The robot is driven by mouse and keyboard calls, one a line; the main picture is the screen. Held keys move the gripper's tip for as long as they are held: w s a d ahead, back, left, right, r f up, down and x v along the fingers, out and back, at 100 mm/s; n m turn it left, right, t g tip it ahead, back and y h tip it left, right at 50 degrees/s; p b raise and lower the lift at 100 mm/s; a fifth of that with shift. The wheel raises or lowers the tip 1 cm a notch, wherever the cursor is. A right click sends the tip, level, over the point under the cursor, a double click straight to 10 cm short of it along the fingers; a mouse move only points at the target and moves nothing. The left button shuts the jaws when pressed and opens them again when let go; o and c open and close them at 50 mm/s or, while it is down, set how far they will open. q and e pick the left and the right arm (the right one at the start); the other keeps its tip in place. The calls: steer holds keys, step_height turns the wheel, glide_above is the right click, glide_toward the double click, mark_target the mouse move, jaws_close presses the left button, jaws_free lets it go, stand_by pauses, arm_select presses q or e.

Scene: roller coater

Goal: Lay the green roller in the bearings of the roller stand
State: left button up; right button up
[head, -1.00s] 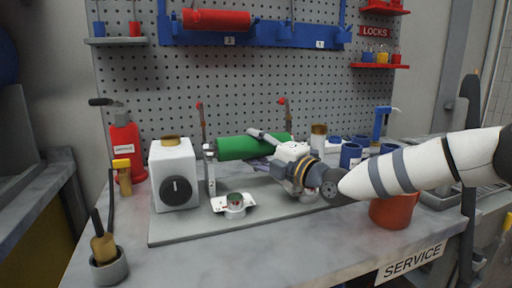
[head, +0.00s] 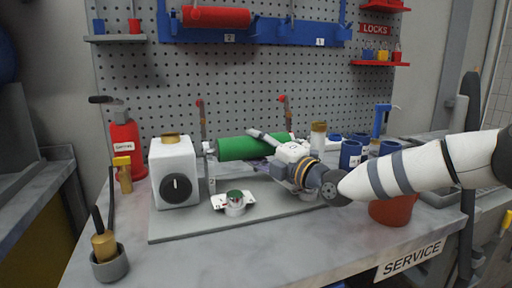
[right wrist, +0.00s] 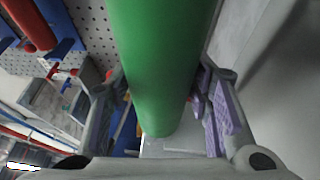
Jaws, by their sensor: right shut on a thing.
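The green roller (head: 238,149) lies roughly level above the grey base plate of the roller stand (head: 185,229). My right gripper (head: 268,148) is shut on it near its right part. In the right wrist view the green roller (right wrist: 165,65) runs between the two fingers of the right gripper (right wrist: 163,115). The roller's left end is close to the top of the stand's left post (head: 210,172); I cannot tell whether it touches the bearing. The right bearing is hidden behind my gripper and wrist. My left gripper is not in view.
A white box with a black knob (head: 176,188) stands left on the plate. A red pot (head: 390,211) and blue cups (head: 350,154) stand right.

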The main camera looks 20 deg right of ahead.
steer(key=o, duration=1.2)
steer(key=shift+c, duration=0.2)
steer(key=shift+f, duration=0.1)
steer(key=v, duration=1.1)
steer(key=shift+s+d, duration=0.15)
steer(key=shift+s, duration=0.35)
